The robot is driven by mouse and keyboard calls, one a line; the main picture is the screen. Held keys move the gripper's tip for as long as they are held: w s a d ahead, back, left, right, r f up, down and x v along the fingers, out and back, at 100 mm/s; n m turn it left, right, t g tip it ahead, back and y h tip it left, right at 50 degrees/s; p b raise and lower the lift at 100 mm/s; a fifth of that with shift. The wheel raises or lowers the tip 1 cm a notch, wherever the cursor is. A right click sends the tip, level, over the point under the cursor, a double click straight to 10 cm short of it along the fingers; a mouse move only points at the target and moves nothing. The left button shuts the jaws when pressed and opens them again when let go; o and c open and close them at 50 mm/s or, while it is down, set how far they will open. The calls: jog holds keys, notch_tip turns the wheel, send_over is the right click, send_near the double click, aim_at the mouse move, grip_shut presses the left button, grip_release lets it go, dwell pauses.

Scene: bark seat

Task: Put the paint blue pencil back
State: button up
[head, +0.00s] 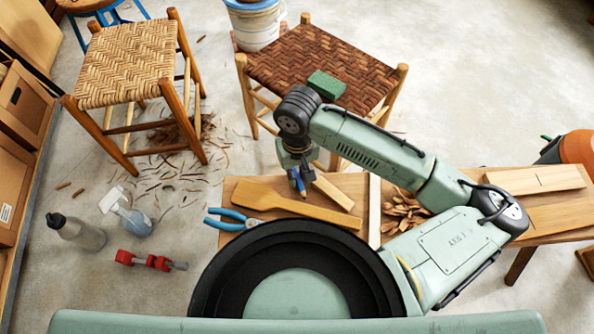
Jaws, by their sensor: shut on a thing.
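My gripper (296,168) is in the head view, pointing down above the left part of the low wooden bench (236,190). It is shut on a small blue pencil (300,184), which shows just below the fingers. The pencil is held roughly upright, close to a flat wooden paddle-shaped piece (275,198). I cannot tell whether its lower end touches anything. The fingers are small and partly hidden by my wrist.
Blue-handled pliers (232,218) lie at the bench's left edge. Wood shavings (403,212) fill a section right of the gripper. A stool with a dark woven seat (318,62) and a green block (326,85) stands behind. A spray bottle (130,215), grey bottle (76,232) and red clamp (150,261) are on the floor.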

jog(key=shift+f, duration=0.2)
jog(key=o, duration=0.9)
jog(key=shift+c, duration=0.2)
notch_tip(320, 180, up, 12)
dwell(0.3)
jog(key=shift+s, duration=0.1)
